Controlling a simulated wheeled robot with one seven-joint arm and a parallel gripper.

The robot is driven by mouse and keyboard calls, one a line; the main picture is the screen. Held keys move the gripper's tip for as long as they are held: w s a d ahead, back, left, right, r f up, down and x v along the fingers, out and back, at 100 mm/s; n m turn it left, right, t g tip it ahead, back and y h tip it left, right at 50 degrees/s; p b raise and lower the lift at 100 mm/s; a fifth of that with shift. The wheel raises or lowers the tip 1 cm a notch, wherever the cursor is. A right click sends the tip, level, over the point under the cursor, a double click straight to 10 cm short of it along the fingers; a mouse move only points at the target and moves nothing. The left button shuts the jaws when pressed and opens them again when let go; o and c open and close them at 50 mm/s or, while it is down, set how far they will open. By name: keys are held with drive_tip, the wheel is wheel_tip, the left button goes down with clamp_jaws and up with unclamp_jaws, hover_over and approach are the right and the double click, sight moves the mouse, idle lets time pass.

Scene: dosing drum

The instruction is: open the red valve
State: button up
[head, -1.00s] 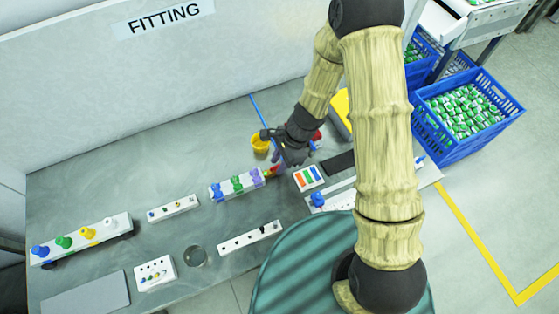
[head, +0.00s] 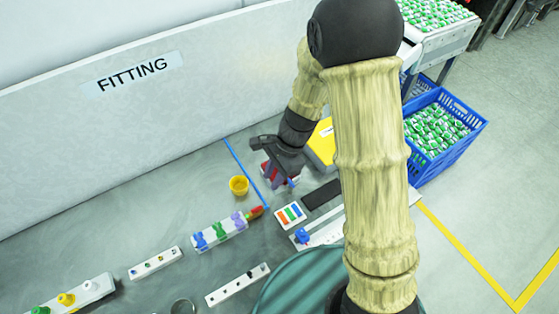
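A white valve strip (head: 217,238) lies on the grey bench left of the arm. It carries a blue valve (head: 199,241), a green valve (head: 219,231) and a purple valve (head: 238,221). The red valve (head: 256,212) is at its right end, and its handle looks roughly in line with the strip. My gripper (head: 262,158) is above the bench, up and to the right of the red valve, apart from it. Its dark fingers are small and overlap one another and the things behind, so their opening is unclear. No held object can be made out.
Blue crates (head: 452,152) stand at right.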

drive_tip(key=v, duration=0.5)
drive_tip(key=shift+w+d+r, duration=0.1)
idle(0.3)
drive_tip(key=s+d+r+n+t+h, duration=0.2)
drive_tip(key=s+d+n, duration=0.1)
drive_tip(key=d+n, duration=0.3)
drive_tip(key=s+d+r+n+t+h, duration=0.1)
drive_tip(key=s+d+r+n+t, duration=0.1)
drive_tip(key=d+n, duration=0.3)
drive_tip(key=s+d+r, duration=0.1)
drive_tip(key=d, duration=0.3)
drive_tip(key=shift+r+n+t+h, duration=0.35)
drive_tip(key=shift+n+t+h, duration=0.05)
drive_tip(key=shift+s+d, duration=0.1)
drive_tip(key=shift+d, duration=0.05)
